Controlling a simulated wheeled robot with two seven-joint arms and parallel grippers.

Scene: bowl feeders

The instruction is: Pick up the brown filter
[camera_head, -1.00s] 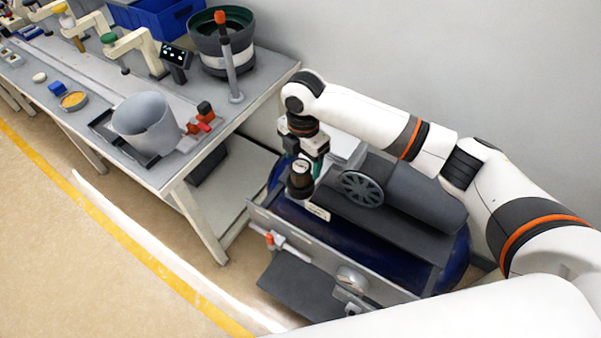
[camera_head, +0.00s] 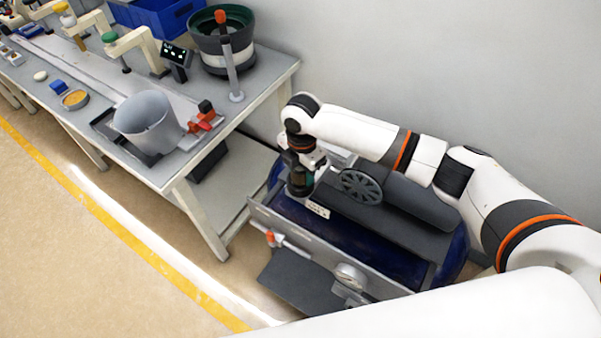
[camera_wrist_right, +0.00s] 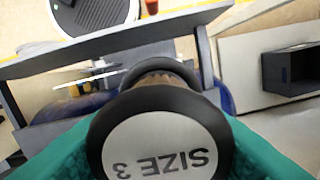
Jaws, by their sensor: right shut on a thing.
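The brown filter (camera_wrist_right: 160,82) fills the middle of the right wrist view. Its black-rimmed end cap (camera_wrist_right: 160,150) bears a pale disc reading "SIZE 3", upside down in this view, and hides most of the brown body. The teal fingers of my right gripper (camera_wrist_right: 160,155) lie on both sides of the cap and are shut on it. In the head view my right gripper (camera_head: 302,172) is above the front left of the blue compressor (camera_head: 365,240), small and partly hidden by the wrist. My left gripper is not in view.
The compressor has a black spoked wheel (camera_head: 361,187) right of the gripper and a pressure gauge (camera_head: 351,277) in front. A workbench (camera_head: 155,176) on the left carries a grey bowl (camera_head: 143,118) and a feeder bowl (camera_head: 222,42). The floor in front is clear.

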